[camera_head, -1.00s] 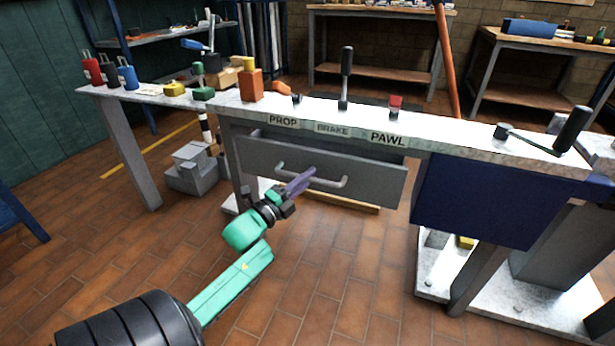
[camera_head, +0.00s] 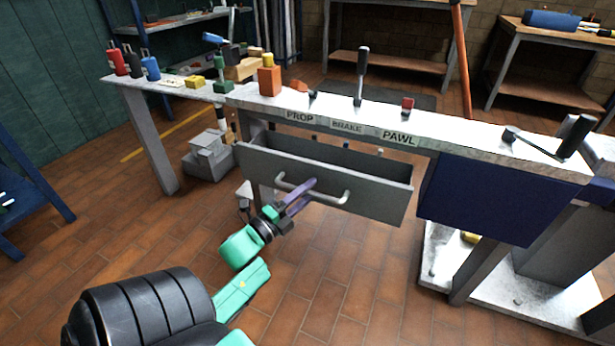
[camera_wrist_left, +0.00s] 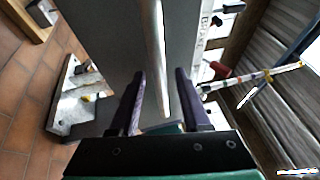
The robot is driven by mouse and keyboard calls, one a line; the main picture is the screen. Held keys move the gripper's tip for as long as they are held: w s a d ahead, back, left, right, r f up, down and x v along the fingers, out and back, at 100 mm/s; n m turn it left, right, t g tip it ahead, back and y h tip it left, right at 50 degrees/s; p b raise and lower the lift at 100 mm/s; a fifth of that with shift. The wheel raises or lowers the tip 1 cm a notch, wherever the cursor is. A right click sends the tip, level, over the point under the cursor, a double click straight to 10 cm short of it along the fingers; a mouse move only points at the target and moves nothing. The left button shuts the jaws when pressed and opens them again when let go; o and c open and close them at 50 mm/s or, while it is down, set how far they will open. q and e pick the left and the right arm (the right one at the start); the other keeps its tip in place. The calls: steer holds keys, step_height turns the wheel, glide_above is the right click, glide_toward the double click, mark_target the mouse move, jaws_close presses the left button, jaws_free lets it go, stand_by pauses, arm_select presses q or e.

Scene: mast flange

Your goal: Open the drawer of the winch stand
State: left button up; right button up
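The grey drawer (camera_head: 330,183) of the winch stand (camera_head: 425,142) is pulled part way out, and its inside shows from above. Its pale bar handle (camera_head: 330,199) is on the front; the bar also shows in the left wrist view (camera_wrist_left: 155,45). My left gripper (camera_head: 303,193) is at the left part of the handle. In the left wrist view, the fingers (camera_wrist_left: 163,90) stand apart on either side of the bar, with gaps visible beside it. My right gripper is not in view.
PROP, BRAKE and PAWL labels line the top's front edge. A tall black lever (camera_head: 361,75), a red-topped switch (camera_head: 407,106) and an orange block (camera_head: 269,81) stand above. A blue panel (camera_head: 500,200) is right of the drawer. Tiled floor in front is clear.

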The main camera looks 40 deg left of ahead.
arm_select(q)
steer(key=shift+s, duration=0.1)
steer(key=s+f+p, duration=0.2)
steer(key=s, duration=1.2)
steer(key=shift+a+f+p, duration=0.3)
steer(key=shift+a+f, duration=0.05)
steer(key=shift+a, duration=0.1)
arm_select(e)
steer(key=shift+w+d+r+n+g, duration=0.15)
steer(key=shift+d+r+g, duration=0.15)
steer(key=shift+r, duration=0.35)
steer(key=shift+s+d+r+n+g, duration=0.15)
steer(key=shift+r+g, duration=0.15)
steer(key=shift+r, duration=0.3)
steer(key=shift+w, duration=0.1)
